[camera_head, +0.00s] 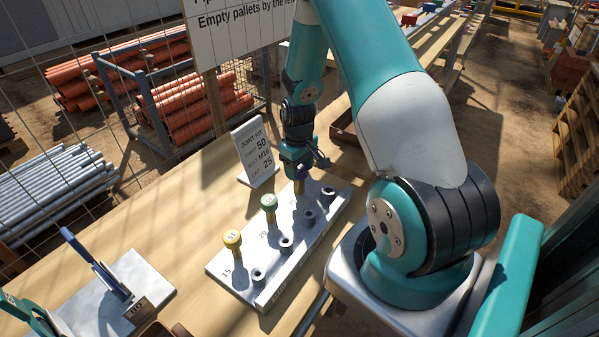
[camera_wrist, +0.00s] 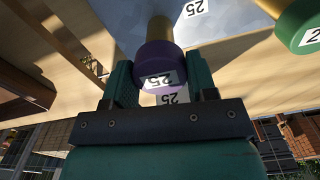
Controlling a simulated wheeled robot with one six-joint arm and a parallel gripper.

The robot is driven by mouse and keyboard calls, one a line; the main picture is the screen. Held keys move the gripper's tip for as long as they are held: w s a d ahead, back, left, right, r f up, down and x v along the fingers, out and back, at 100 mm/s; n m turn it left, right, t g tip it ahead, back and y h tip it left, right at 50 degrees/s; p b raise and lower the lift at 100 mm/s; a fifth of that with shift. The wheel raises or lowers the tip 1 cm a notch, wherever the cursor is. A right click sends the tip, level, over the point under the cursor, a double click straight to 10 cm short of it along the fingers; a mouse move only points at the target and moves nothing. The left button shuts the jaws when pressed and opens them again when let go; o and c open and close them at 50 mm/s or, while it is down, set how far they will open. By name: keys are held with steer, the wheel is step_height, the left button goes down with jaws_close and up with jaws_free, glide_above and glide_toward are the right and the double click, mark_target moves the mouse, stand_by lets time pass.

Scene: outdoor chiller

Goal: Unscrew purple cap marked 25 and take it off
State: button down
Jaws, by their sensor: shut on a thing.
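The purple cap (camera_wrist: 158,66) marked 25 sits on top of a brass-coloured stem (camera_wrist: 159,29) in the wrist view. My gripper (camera_wrist: 162,78) is around the cap, one finger on each side, shut on it. In the head view my gripper (camera_head: 298,160) is over the far part of the grey rack (camera_head: 222,272), and it mostly hides the cap there. The brass stem (camera_head: 299,187) shows just below the gripper and stands upright at the rack.
A sign (camera_head: 257,153) reading JOINT KIT stands behind. A plate with a blue-handled tool (camera_head: 97,264) lies at left.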

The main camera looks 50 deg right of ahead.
mark_target(299, 167)
steer(key=shift+r+p, duration=0.4)
steer(key=shift+r, duration=0.25)
steer(key=shift+r+p, duration=1.45)
steer(key=shift+r, duration=0.45)
steer(key=c, duration=1)
jaws_free()
jaws_close()
